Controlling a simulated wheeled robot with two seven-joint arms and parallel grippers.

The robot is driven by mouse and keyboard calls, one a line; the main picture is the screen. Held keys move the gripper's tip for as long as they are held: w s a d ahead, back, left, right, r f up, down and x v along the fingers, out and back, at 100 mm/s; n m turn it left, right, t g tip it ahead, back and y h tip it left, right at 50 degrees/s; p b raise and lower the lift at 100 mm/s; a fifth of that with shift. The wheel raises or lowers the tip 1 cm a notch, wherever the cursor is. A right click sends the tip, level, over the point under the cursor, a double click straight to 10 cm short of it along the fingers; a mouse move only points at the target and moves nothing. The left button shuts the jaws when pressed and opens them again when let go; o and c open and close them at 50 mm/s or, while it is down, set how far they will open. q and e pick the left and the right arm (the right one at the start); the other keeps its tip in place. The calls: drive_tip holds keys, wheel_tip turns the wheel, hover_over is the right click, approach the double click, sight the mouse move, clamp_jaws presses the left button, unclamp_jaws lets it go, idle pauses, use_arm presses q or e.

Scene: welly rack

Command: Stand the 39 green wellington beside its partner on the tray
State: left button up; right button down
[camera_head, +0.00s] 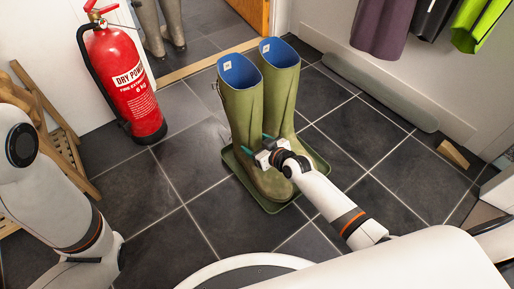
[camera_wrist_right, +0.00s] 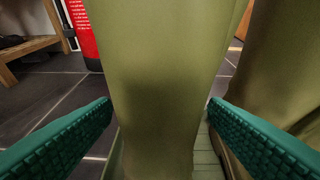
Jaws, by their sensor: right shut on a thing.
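Two green wellingtons with blue linings stand upright side by side on the green tray (camera_head: 318,163). The left wellington (camera_head: 243,112) and the right wellington (camera_head: 281,90) each have a small white label inside the top, too small to read. My right gripper (camera_head: 264,148) is shut on the left wellington's lower shaft. In the right wrist view its teal fingers (camera_wrist_right: 160,128) lie either side of that wellington (camera_wrist_right: 160,70), with the other wellington (camera_wrist_right: 280,70) to the right. The soles are partly hidden by my right arm. My left arm is at the left; its gripper is out of frame.
A red fire extinguisher (camera_head: 122,80) stands on the tiles left of the tray, near a wooden rack (camera_head: 62,140). Brown boots (camera_head: 160,25) stand beyond the doorway.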

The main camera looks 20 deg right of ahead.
drive_tip(key=shift+w+r, duration=0.15)
drive_tip(key=shift+r, duration=0.05)
drive_tip(key=shift+f, duration=0.1)
drive_tip(key=shift+c, duration=1)
unclamp_jaws()
drive_tip(key=shift+f, duration=0.15)
